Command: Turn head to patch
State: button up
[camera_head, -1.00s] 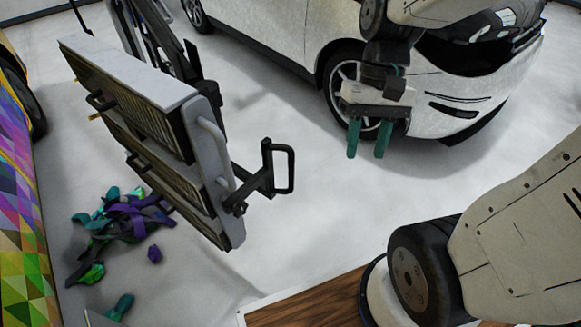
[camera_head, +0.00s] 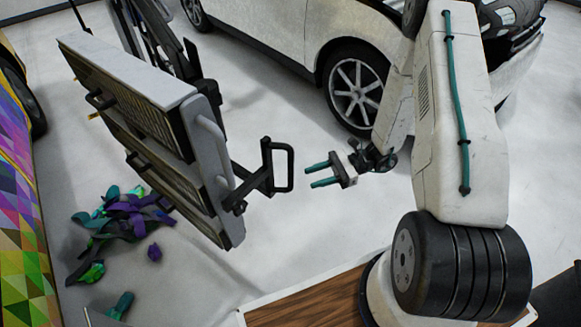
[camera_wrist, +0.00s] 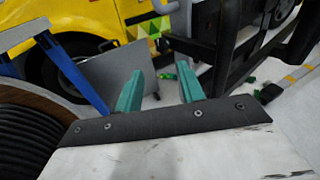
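The lamp head (camera_head: 140,90) is a grey double panel with slatted faces, tilted on a black stand at the left in the head view. A black loop handle (camera_head: 283,167) sticks out from its right side. My gripper (camera_head: 311,177) is open and empty, its two teal fingers pointing left at the handle with a small gap between. In the wrist view the teal fingers (camera_wrist: 160,78) are apart with nothing between them. I cannot pick out the patch for certain; a colourful triangle-patterned surface (camera_head: 18,200) stands at the far left.
A white car (camera_head: 290,35) stands behind my arm. Vinyl scraps (camera_head: 120,220) lie on the floor below the lamp. A wooden top (camera_head: 300,305) is at the bottom. In the wrist view, a yellow car (camera_wrist: 85,25) and black frame bars (camera_wrist: 225,45) lie ahead.

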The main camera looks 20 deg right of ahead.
aim_at(291, 167)
jog(key=w+d+f+m+t, duration=0.2)
jog(key=w+f+m+t, duration=0.25)
jog(key=w+t, duration=0.2)
jog(key=shift+h, duration=0.3)
jog(key=x, duration=0.7)
jog(key=shift+a, duration=0.1)
grip_shut()
